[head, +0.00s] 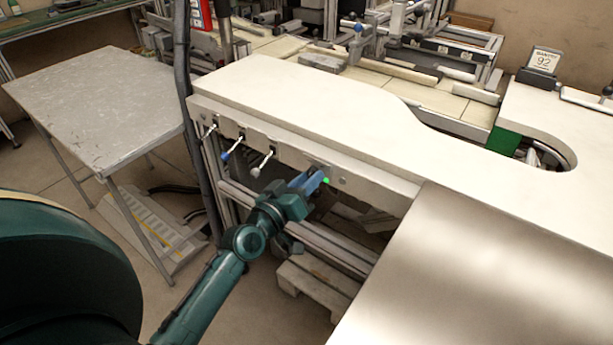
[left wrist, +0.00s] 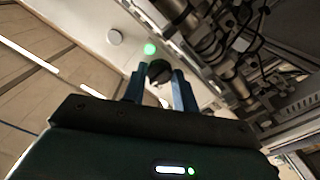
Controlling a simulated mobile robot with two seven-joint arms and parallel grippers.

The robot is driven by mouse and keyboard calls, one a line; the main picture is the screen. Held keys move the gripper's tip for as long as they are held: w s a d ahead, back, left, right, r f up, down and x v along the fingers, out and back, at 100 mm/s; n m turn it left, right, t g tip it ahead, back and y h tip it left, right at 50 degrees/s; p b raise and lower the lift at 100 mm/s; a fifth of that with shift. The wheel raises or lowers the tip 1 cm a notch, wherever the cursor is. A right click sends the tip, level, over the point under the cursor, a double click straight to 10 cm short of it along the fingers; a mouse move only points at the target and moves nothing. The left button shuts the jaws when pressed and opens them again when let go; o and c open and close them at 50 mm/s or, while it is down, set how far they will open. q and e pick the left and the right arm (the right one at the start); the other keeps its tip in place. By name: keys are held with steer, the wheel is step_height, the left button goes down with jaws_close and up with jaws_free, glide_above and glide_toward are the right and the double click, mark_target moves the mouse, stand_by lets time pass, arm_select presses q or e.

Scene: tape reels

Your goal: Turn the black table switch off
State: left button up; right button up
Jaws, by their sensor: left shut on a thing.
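My left gripper (head: 314,181) is at the front face of the white table (head: 300,95), near the right end of a row of lever switches. In the left wrist view, the two blue fingers of my left gripper (left wrist: 160,85) are closed around a round black switch knob (left wrist: 158,71). In the head view that switch is hidden behind the gripper. My right gripper is not in view.
Left of the gripper are a grey-tipped lever (head: 256,171), a blue-tipped lever (head: 226,156) and another lever (head: 211,128). A round grey button (head: 342,181) sits to the right. A metal side table (head: 95,100) stands at left. A wooden pallet (head: 315,285) lies below.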

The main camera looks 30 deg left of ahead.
arm_select(q)
steer(key=shift+r+n+p, duration=0.1)
steer(key=shift+n+p, duration=0.75)
steer(key=shift+n, duration=2.95)
steer(key=o, duration=1)
steer(key=shift+c, duration=0.2)
steer(key=s+a+b, duration=0.1)
steer(key=s+b, duration=0.1)
steer(key=s, duration=1.1)
steer(key=shift+a, duration=0.4)
